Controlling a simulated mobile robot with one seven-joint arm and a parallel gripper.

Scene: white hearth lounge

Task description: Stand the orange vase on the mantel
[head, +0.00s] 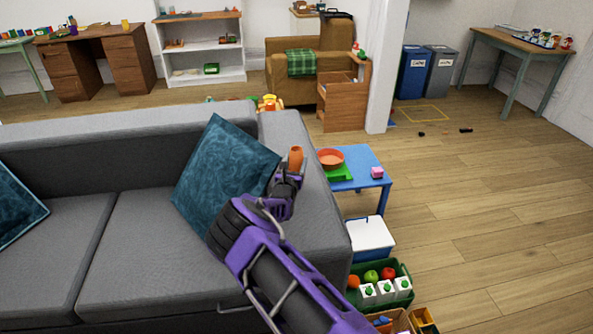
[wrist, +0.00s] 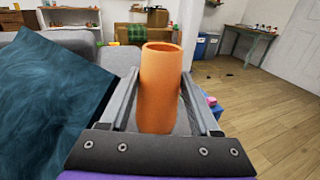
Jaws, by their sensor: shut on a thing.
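My gripper (wrist: 158,110) is shut on the orange vase (wrist: 160,80), a plain open-topped cylinder. In the wrist view the vase stands upright between the two fingers, with its open mouth at the top. In the head view the orange vase (head: 296,157) shows at the end of my purple arm, above the right arm of the grey sofa. My gripper (head: 292,172) is partly hidden by my own arm there. I cannot make out a mantel in either view.
A teal cushion (head: 222,172) leans on the grey sofa (head: 150,245) beside my arm. A blue table (head: 368,178) with an orange bowl (head: 330,158) stands to the right. A green crate (head: 403,268) and a white-lidded box (head: 369,236) sit nearer. Wooden floor at right is mostly clear.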

